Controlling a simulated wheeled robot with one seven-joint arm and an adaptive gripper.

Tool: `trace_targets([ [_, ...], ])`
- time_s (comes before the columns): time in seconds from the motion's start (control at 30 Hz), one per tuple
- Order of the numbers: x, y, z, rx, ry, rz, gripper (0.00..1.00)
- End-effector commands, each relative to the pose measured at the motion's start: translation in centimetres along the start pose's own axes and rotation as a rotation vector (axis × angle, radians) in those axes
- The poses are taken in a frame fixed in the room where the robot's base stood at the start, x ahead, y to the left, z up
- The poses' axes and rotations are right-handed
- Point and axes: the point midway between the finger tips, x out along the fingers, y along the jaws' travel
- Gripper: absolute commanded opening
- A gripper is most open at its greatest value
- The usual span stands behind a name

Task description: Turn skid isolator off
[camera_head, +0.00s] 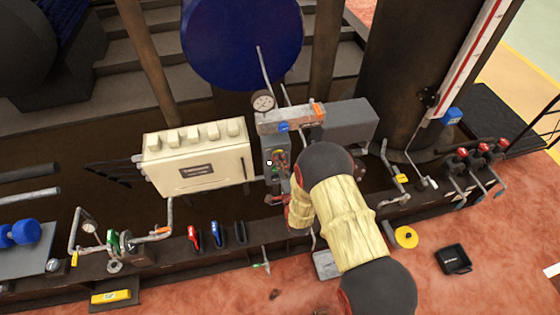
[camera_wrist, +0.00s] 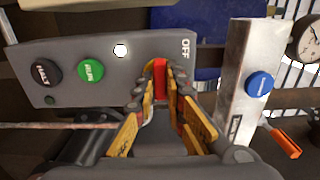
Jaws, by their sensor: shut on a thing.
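The skid isolator shows as a red handle (camera_wrist: 160,70) on a grey control panel (camera_wrist: 115,48) in the wrist view. The word OFF is printed on the panel just right of it. My gripper (camera_wrist: 159,88) has its yellow and grey fingers on both sides of the red handle and is shut on it. The fingers hide most of the handle, so its exact angle is unclear. In the head view the grey panel (camera_head: 272,145) stands right of a cream box, and my arm hides part of the area.
The panel also carries a black HALT button (camera_wrist: 46,73), a green RUN button (camera_wrist: 91,71) and a white lamp (camera_wrist: 120,50). A blue button (camera_wrist: 259,84) and a gauge (camera_wrist: 307,36) sit to the right. The cream box (camera_head: 197,160) stands close left in the head view.

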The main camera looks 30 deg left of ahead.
Motion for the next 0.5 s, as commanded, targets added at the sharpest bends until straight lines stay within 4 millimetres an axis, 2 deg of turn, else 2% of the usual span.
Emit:
trace_targets([
  [0.27, -0.07, 0.17, 0.0, -0.006, 0.0, 0.003, 0.0],
  [0.5, -0.05, 0.27, 0.0, -0.078, 0.0, 0.002, 0.0],
])
